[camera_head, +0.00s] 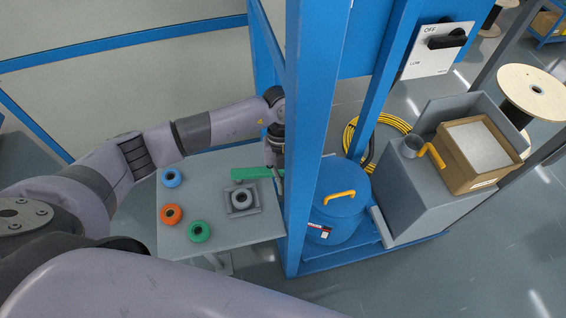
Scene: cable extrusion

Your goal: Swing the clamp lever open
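A green bar (252,173), which may be the clamp lever, lies roughly level at the back right of the small grey table. Its right end runs to the gripper and the blue post. A square grey fixture with a round ring (242,199) sits just in front of it. My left gripper (279,165) points down at the bar's right end, close to the blue post. The post partly hides it, so whether the fingers are open or touch the bar is unclear. My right gripper is out of view.
A blue post (305,140) stands right beside my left gripper. Blue (172,177), orange (173,214) and green (199,231) rings lie on the table (225,240). A blue drum (335,190) with an orange handle and a cardboard box (477,160) stand to the right.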

